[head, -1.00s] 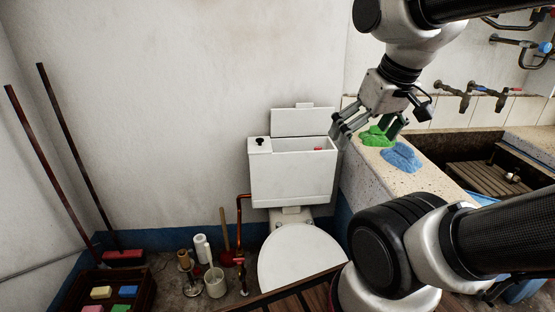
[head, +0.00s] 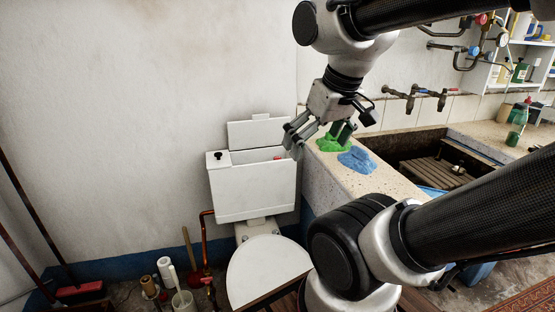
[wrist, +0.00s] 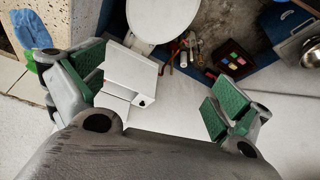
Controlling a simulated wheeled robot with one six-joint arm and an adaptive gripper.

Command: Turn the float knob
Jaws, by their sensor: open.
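A white cistern (head: 252,190) sits on the wall behind the toilet, its lid (head: 257,132) raised against the wall. A small red part (head: 278,157), possibly the float knob, shows just above the front rim inside the open top. A black knob (head: 219,155) sits on the cistern's left top; it also shows in the wrist view (wrist: 142,103). My gripper (head: 318,140) is open and empty, above and right of the cistern, near the counter corner. In the wrist view, the cistern (wrist: 130,72) lies between my spread fingers (wrist: 158,92), farther off.
A stone counter (head: 315,180) with green (head: 333,145) and blue (head: 357,160) cloths or sponges stands right of the cistern, beside a sink (head: 420,145). The toilet (head: 265,270) is below.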

